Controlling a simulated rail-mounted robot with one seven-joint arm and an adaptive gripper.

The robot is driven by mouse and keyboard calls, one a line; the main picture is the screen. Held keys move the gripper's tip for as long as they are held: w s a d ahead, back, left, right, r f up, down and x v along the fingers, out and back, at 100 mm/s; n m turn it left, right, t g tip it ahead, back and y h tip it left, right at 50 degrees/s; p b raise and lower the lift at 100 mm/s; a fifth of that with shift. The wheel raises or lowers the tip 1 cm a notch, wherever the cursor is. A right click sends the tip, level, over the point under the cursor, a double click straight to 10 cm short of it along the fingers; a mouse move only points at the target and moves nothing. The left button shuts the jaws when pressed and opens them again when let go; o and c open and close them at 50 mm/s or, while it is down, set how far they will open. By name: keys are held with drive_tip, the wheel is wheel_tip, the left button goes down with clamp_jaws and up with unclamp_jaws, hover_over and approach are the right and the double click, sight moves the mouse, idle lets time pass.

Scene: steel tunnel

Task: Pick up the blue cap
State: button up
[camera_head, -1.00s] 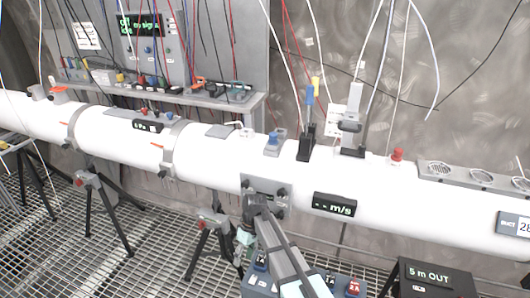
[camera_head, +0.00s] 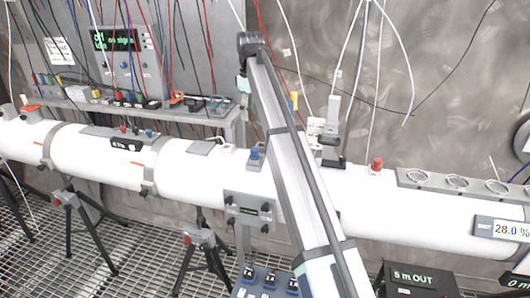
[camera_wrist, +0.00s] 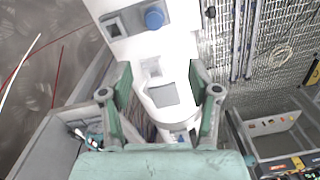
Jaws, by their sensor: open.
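The blue cap (camera_head: 254,153) sits on a small grey square mount on top of the white pipe (camera_head: 380,205), partly beside my raised arm in the head view. In the wrist view the blue cap (camera_wrist: 154,18) shows near the top edge, round and seen from above. My gripper (camera_wrist: 160,85) is open and empty above the pipe, its two green fingers spread. The cap lies beyond the fingertips in the picture, not between them. In the head view my arm hides part of the pipe, and the fingers are not clearly seen.
A grey plate (camera_wrist: 163,95) and a small white fitting lie on the pipe between the fingers in the wrist view. A red cap (camera_head: 376,164) and upright probes stand farther right along the pipe. Cables hang behind, and a cluttered shelf (camera_head: 190,112) is at the left.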

drive_tip(key=r, duration=0.2)
drive_tip(key=b, duration=0.7)
hover_over(255, 149)
wheel_tip(255, 149, down, 8)
drive_tip(key=shift+f, duration=0.1)
drive_tip(key=shift+s+f+p, duration=0.1)
drive_tip(key=shift+f+p, duration=0.2)
drive_tip(key=shift+p, duration=0.3)
drive_tip(key=shift+f+p, duration=2)
drive_tip(key=shift+f, duration=2.45)
drive_tip(key=c, duration=1.1)
